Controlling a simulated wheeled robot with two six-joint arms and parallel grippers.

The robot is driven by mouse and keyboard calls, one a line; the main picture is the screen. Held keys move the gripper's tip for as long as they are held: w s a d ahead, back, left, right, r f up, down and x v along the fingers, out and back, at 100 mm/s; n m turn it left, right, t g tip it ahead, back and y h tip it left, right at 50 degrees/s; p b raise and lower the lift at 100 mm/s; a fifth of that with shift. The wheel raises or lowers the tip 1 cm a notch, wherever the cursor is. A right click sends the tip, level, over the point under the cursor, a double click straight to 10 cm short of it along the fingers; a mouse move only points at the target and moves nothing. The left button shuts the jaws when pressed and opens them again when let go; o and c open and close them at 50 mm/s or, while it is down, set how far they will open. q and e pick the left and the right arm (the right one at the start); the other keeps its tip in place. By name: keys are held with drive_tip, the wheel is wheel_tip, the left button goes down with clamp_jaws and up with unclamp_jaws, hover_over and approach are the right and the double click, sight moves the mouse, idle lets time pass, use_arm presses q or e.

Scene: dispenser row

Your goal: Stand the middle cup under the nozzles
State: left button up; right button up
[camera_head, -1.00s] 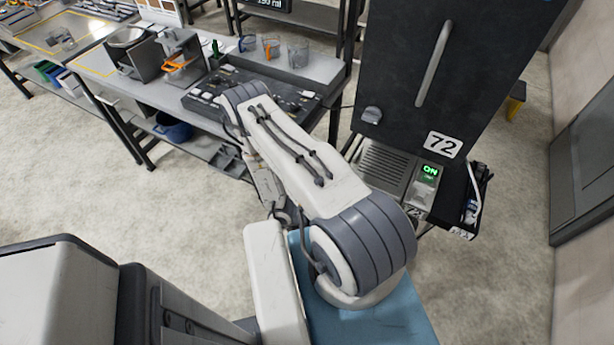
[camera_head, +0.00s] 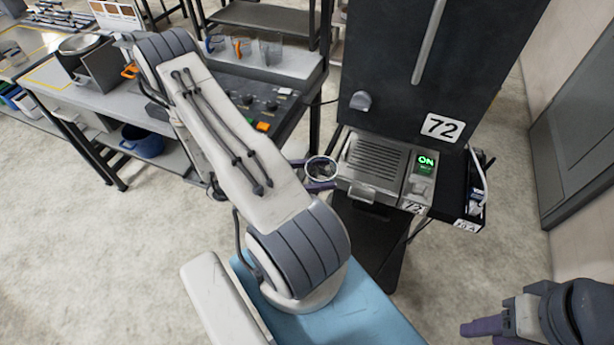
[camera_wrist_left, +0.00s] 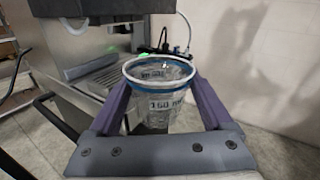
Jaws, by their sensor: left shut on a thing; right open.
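My left gripper (camera_head: 312,175) is shut on a clear cup (camera_head: 321,169) with a pale rim. In the left wrist view the cup (camera_wrist_left: 158,95) stands upright between the purple fingers, with a blue band and a label reading about 160 ml. The cup is just left of the slatted drip tray (camera_head: 376,160) of the dispenser marked 72 and is not over the slats. The nozzles are hidden under the dark dispenser body (camera_head: 405,75). My right gripper (camera_head: 485,326) is open and empty at the lower right, far from the cup.
A green ON display (camera_head: 426,162) sits right of the tray. The space above the slats looks clear.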

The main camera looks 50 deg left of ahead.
use_arm(q)
drive_tip(key=b, duration=0.2)
hover_over(363, 162)
drive_tip(key=shift+w+f, duration=0.25)
drive_tip(key=shift+f, duration=0.2)
drive_tip(key=shift+s+f+b, duration=0.1)
drive_tip(key=shift+f+b, duration=0.45)
drive_tip(key=shift+f, duration=0.45)
drive_tip(key=shift+f+b, duration=0.75)
drive_tip(key=shift+b, duration=0.05)
drive_tip(key=o, duration=1.1)
drive_tip(key=shift+d, duration=0.1)
drive_tip(key=shift+s+f, duration=0.1)
